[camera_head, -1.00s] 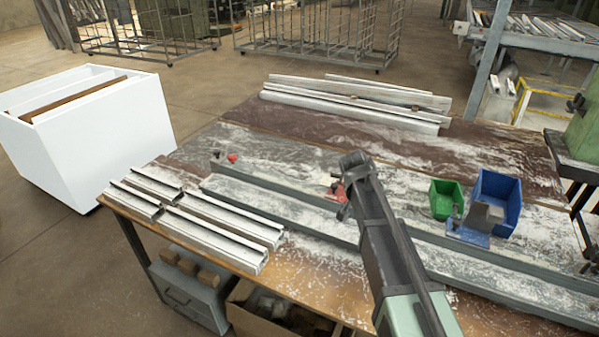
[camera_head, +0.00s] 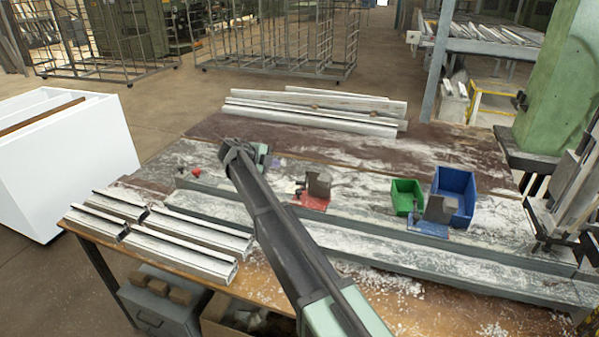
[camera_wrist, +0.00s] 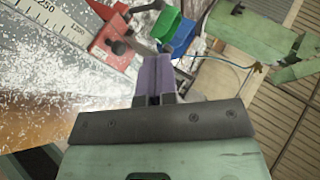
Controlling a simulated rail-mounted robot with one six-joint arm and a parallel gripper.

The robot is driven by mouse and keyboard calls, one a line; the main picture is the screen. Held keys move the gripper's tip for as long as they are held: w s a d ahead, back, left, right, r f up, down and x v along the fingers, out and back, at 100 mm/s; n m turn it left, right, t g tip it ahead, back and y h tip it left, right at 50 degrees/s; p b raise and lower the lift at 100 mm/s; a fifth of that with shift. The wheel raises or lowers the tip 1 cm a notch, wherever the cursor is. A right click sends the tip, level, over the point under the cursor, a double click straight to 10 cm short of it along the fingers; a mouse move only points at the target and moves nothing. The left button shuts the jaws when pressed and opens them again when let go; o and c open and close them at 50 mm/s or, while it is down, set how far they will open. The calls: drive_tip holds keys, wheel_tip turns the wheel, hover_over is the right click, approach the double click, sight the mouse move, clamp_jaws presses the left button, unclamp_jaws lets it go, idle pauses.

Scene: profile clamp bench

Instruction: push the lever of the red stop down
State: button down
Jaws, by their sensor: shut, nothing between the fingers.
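A blue stop (camera_head: 428,228) stands farther right, by a green bin (camera_head: 406,196) and a blue bin (camera_head: 455,190). Short profiles (camera_head: 180,252) lie front left; long profiles (camera_head: 315,112) lie at the back. A small red part (camera_head: 196,172) is near the rail's left end.

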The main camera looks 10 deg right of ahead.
sight(306, 172)
drive_tip(key=b+x, duration=0.7)
drive_tip(key=x, duration=0.7)
drive_tip(key=shift+b, duration=0.3)
drive_tip(key=shift+s, duration=0.1)
drive_tip(key=shift+d, duration=0.15)
